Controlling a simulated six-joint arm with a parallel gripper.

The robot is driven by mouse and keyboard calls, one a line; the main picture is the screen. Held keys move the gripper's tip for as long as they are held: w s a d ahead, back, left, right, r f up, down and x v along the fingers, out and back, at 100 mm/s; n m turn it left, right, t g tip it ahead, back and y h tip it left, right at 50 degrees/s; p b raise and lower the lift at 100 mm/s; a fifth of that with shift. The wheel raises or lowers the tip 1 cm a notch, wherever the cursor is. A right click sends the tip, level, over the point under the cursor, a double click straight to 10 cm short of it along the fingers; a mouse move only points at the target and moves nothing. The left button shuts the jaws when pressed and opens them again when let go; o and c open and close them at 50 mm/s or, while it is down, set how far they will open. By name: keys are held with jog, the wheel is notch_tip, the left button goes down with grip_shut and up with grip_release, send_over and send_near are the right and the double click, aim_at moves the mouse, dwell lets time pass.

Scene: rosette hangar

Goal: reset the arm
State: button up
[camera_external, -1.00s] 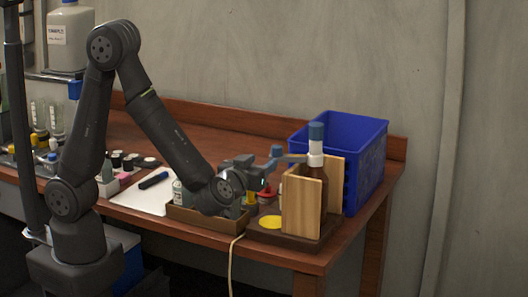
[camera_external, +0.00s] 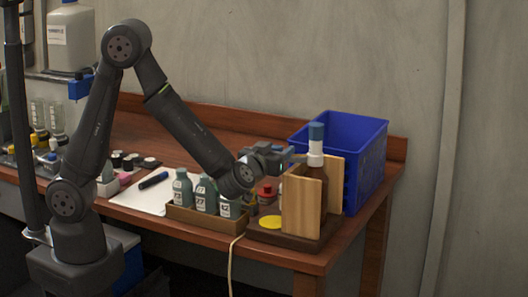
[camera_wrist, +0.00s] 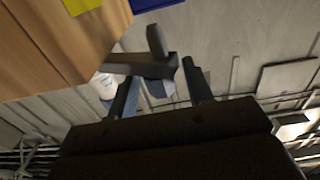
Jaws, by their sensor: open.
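My gripper (camera_external: 294,157) is open in the external view, beside the neck of a brown bottle with a white collar and blue cap (camera_external: 316,132). The bottle stands upright between two wooden panels (camera_external: 302,207). Whether the fingers touch the bottle cannot be told. In the wrist view my gripper (camera_wrist: 160,75) shows its two fingers apart, with a grey bar shape near the left one and a blurred white thing (camera_wrist: 103,86) behind it. I cannot tell what that white thing is.
A tray (camera_external: 205,221) holds several green bottles left of the panels. A yellow disc (camera_external: 271,222) lies on the dark base (camera_external: 290,241). A blue crate (camera_external: 366,166) stands behind. A white sheet (camera_external: 146,201) with a marker lies left. Space above the bench is open.

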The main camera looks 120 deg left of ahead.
jog(key=shift+d, duration=0.1)
jog(key=d, duration=1.7)
jog(key=a, duration=1.7)
jog(key=shift+s+a, duration=0.1)
jog(key=shift+a, duration=0.25)
jog(key=shift+s+a+m+t, duration=0.15)
jog(key=shift+a+m+t, duration=0.35)
jog(key=shift+t, duration=0.4)
jog(key=shift+s+a+m+t, duration=0.15)
jog(key=shift+a+m+t, duration=0.1)
jog(key=shift+m+t, duration=0.55)
jog(key=shift+t+h, duration=0.3)
